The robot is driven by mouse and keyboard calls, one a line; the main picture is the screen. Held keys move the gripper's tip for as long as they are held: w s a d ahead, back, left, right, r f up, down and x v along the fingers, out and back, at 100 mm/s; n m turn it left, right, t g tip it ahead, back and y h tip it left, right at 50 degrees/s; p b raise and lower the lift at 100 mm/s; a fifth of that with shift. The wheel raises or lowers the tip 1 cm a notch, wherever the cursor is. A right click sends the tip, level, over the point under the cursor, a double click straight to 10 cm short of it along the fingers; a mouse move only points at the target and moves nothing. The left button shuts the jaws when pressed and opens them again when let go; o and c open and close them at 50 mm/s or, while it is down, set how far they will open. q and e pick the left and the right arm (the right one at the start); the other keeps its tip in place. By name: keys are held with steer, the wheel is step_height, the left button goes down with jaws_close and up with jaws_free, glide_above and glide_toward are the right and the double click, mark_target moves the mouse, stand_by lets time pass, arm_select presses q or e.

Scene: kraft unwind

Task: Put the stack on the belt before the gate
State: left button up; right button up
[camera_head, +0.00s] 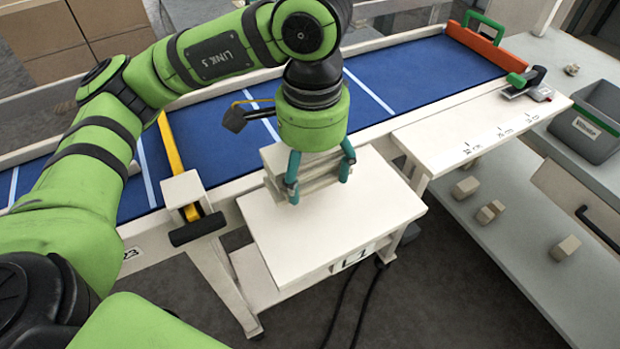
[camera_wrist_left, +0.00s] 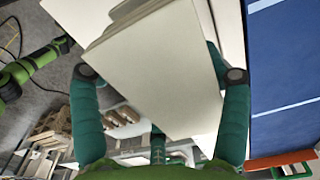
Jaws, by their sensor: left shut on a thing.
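The pale stack (camera_head: 308,172) of flat pieces is between the teal fingers of my left gripper (camera_head: 318,180), over the back part of a small white table (camera_head: 335,235). The gripper is shut on it. In the left wrist view the stack (camera_wrist_left: 160,65) fills the middle between the fingers (camera_wrist_left: 160,110). Whether it touches the tabletop is unclear. The blue belt (camera_head: 425,75) runs behind the table, with white lines across it. A yellow bar (camera_head: 171,150) crosses it at the left, and an orange bar (camera_head: 486,46) closes its right end. My right gripper is not in view.
A pale side shelf (camera_head: 480,125) with printed marks adjoins the belt at the right. A clamp-like tool (camera_head: 527,84) lies at its far end. A grey bin (camera_head: 592,120) and several small blocks (camera_head: 490,212) stand further right. Cardboard boxes (camera_head: 85,35) are behind the belt.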

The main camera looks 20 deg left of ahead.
mark_target(310, 188)
arm_select(q)
step_height(310, 188, down, 4)
steer(key=shift+a+r+p, duration=0.15)
steer(key=shift+r+p, duration=0.05)
steer(key=shift+p, duration=0.55)
steer(key=shift+f, duration=0.25)
steer(key=shift+f+b, duration=0.25)
steer(key=shift+b, duration=0.15)
steer(key=o, duration=1.2)
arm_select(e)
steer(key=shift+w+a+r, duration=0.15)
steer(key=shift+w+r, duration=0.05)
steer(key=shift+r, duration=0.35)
arm_select(q)
steer(key=shift+o, duration=0.2)
steer(key=shift+r, duration=0.1)
